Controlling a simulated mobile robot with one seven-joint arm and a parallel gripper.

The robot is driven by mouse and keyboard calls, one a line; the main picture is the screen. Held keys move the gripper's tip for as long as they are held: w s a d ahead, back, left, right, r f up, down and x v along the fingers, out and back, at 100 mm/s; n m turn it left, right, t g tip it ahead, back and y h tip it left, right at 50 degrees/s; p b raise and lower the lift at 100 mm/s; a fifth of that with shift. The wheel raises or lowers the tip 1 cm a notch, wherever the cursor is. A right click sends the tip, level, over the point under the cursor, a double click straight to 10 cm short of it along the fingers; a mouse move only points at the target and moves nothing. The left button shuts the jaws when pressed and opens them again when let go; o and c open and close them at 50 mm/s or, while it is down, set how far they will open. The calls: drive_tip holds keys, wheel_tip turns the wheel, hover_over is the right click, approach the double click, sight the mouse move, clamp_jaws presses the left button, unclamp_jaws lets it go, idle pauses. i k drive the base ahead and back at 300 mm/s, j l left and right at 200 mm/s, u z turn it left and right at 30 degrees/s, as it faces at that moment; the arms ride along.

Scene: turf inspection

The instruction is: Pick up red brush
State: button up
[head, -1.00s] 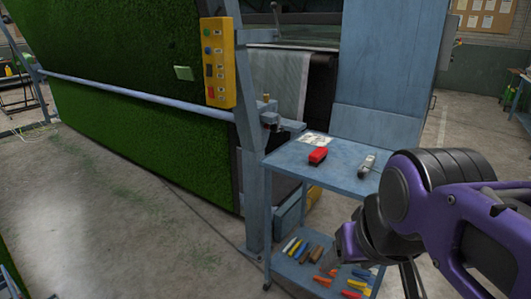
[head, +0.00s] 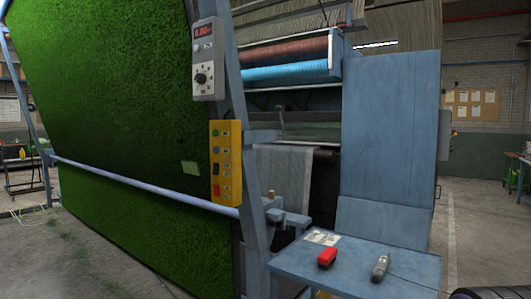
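The red brush (head: 326,258) lies on the top shelf of a blue cart (head: 405,282), near its left side. Its red upper side faces up, and no gripper or arm touches it. My gripper is out of the picture. Only a dark ribbed piece of my arm shows at the bottom right corner.
A grey-white handheld tool (head: 380,267) lies right of the brush, and a paper sheet (head: 323,238) lies behind it. A blue machine frame post (head: 250,200) stands left of the cart, with a yellow button panel (head: 226,162). Green turf (head: 120,110) hangs at left.

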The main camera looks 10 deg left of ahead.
sight(325, 260)
drive_tip(key=i+j+z, duration=0.35)
drive_tip(key=i+j, duration=0.45)
drive_tip(key=j, duration=0.15)
